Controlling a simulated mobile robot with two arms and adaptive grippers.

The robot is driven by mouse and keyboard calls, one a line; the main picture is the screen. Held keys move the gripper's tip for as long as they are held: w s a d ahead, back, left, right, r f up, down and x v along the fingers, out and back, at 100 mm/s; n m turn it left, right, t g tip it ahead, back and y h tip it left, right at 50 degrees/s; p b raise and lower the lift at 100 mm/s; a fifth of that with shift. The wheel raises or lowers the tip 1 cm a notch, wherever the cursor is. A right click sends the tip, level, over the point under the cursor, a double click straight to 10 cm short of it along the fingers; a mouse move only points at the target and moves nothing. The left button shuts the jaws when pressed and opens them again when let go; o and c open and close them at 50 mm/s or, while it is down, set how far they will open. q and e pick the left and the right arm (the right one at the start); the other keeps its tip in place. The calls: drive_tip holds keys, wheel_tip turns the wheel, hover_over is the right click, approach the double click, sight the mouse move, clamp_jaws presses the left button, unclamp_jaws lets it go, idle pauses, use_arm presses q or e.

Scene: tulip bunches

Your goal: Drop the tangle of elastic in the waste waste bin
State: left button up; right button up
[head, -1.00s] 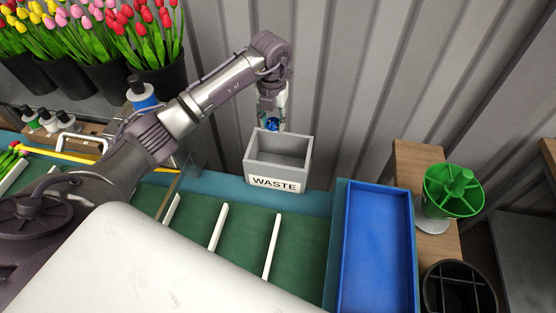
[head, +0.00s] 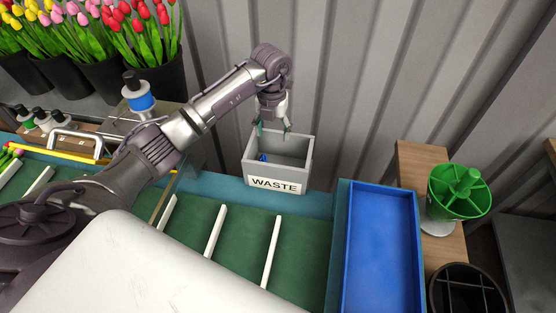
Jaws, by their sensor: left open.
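The grey waste bin (head: 275,184) with a "WASTE" label stands on the teal ledge behind the green belt. The blue tangle of elastic (head: 263,158) lies inside it, by the left inner wall, partly hidden by the front wall. My left gripper (head: 272,130) is open and empty, pointing down over the back part of the bin, apart from the tangle. My right gripper is not in view.
A blue tray (head: 381,190) stands right of the bin. A green divided holder (head: 459,190) and a black divided bucket (head: 466,290) are further right. Tulips in black buckets (head: 150,75) stand at the back left. White slats (head: 216,232) cross the belt.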

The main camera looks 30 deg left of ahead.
use_arm(q)
wheel_tip(320, 180, up, 12)
idle(0.6)
